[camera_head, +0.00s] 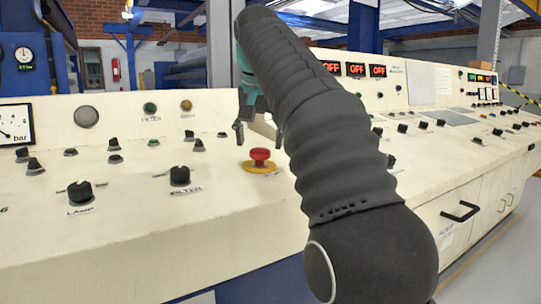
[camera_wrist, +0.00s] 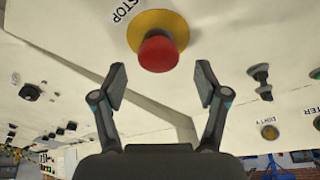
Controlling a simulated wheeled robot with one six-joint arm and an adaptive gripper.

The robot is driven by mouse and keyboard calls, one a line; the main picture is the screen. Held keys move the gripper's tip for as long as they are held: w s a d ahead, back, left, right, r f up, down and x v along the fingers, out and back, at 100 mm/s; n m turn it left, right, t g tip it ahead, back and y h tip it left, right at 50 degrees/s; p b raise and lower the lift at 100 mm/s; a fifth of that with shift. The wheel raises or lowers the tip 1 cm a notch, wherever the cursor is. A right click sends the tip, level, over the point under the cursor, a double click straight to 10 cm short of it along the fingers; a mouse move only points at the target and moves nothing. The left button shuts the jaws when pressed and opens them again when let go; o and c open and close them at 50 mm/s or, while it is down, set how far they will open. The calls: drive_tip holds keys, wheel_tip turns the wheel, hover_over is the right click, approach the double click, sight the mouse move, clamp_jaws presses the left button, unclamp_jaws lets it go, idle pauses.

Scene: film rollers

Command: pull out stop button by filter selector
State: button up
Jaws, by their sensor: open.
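The red stop button (camera_head: 260,156) on its yellow round base (camera_head: 259,167) sits on the cream console, right of the large black knob labelled filter (camera_head: 180,176). My gripper (camera_head: 244,130) is above and slightly left of the button in the head view, partly hidden by my arm. In the wrist view the red button (camera_wrist: 158,51) and its yellow base (camera_wrist: 168,25) are at the top, beyond the fingertips. My gripper (camera_wrist: 160,82) is open and empty there, its two fingers apart and not touching the button.
The lamp knob (camera_head: 80,192) and several small black switches stand on the panel to the left. A green indicator (camera_head: 150,108) and an amber one (camera_head: 186,105) sit behind. My arm hides the console right of the button. The cream surface in front of the button is bare.

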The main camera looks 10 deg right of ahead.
drive_tip(key=shift+b+x, duration=0.3)
drive_tip(key=shift+x, duration=0.85)
